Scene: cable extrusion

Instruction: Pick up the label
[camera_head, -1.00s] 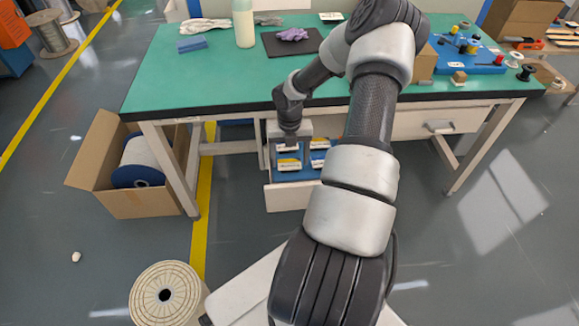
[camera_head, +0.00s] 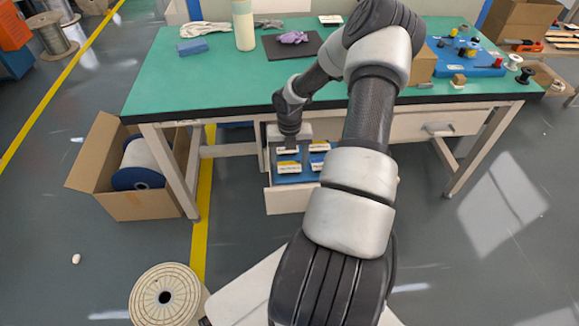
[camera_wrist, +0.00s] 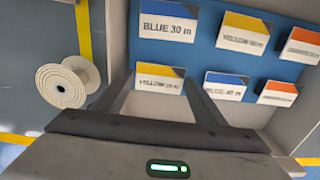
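Several white labels with coloured tops stand on a blue insert (camera_wrist: 205,55) in an open drawer (camera_head: 288,200). In the wrist view, a yellow-topped label (camera_wrist: 160,80) lies between the two fingers of my gripper (camera_wrist: 159,85). The fingers are apart, one on each side of it, and I see no clear contact. The blue label reading "BLUE 30 m" (camera_wrist: 168,24) is beyond it. A second yellow label (camera_wrist: 245,33), a blue label (camera_wrist: 225,87) and two orange labels (camera_wrist: 300,47) (camera_wrist: 277,93) are to the right. In the head view, my arm hides part of the drawer.
The drawer sits under the green workbench (camera_head: 200,82), whose front edge is close to my arm. A cardboard box (camera_head: 150,205) with a cable reel stands left of the drawer. A spool (camera_head: 185,300) stands on the floor in front.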

